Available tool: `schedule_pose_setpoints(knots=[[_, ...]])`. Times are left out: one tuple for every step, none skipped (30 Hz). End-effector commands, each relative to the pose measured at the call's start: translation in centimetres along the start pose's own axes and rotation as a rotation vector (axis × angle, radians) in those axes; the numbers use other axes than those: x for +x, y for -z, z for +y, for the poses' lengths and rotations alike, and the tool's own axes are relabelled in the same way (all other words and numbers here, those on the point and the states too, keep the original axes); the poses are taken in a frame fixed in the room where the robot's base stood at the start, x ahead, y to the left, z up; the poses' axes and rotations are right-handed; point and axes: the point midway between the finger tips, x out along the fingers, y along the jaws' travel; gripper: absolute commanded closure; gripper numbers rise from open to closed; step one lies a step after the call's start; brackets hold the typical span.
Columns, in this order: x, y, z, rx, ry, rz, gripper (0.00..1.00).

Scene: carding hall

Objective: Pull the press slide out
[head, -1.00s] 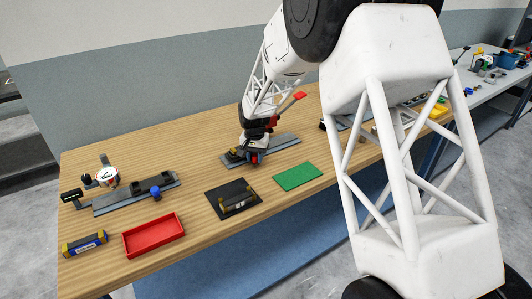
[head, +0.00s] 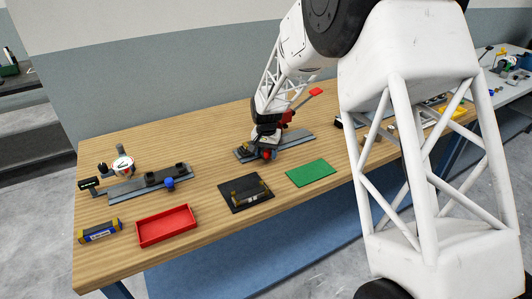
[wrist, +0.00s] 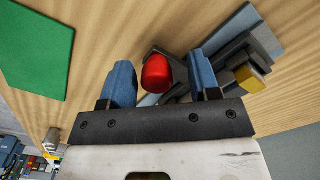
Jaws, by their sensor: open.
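The press stands on a long grey base plate (head: 295,139) at the middle back of the bench, with a red-tipped lever (head: 316,91) sticking up to the right. My gripper (head: 266,153) is down at the front left end of this plate and hides much of the press. In the wrist view its two blue fingers (wrist: 157,85) are open, one on each side of a red knob (wrist: 157,72). Gaps show between knob and fingers. Dark grey slide parts (wrist: 205,70) and a small yellow block (wrist: 249,78) lie behind and beside the right finger. Where the knob joins the slide is hidden.
A green mat (head: 311,173) and a black plate with a brassy fixture (head: 236,200) lie in front. A red tray (head: 166,226), a blue-yellow bar (head: 99,231) and a grey rail with a dial gauge (head: 123,165) are at left. Bare wood lies between them.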

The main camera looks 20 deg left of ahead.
Motion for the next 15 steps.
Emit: schedule_pose_setpoints(knots=[[-0.2, 0.0, 0.0, 0.000, 0.000, 0.001, 0.44], [-0.3, 0.0, 0.0, 0.000, 0.000, 0.001, 0.44], [-0.5, 0.0, 0.0, 0.000, 0.000, 0.001, 0.44], [-0.7, 0.0, 0.0, 0.000, 0.000, 0.001, 0.44], [-1.0, 0.0, 0.0, 0.000, 0.000, 0.001, 0.44], [-1.3, 0.0, 0.0, 0.000, 0.000, 0.001, 0.44], [-1.6, 0.0, 0.0, 0.000, 0.001, 0.001, 0.44], [-1.9, 0.0, 0.0, 0.000, 0.001, 0.002, 0.44], [-2.4, 0.0, 0.0, 0.000, 0.001, 0.002, 0.44], [-2.8, 0.0, 0.0, 0.000, 0.001, 0.002, 0.44], [-3.2, 0.0, 0.0, 0.000, 0.001, 0.002, 0.44], [-3.8, 0.0, 0.0, 0.000, 0.001, 0.002, 0.44], [-4.1, 0.0, 0.0, 0.000, 0.001, 0.002, 0.44], [-4.5, 0.0, 0.0, 0.000, 0.001, 0.002, 0.44], [-5.0, 0.0, 0.0, 0.000, 0.001, 0.002, 0.44]])
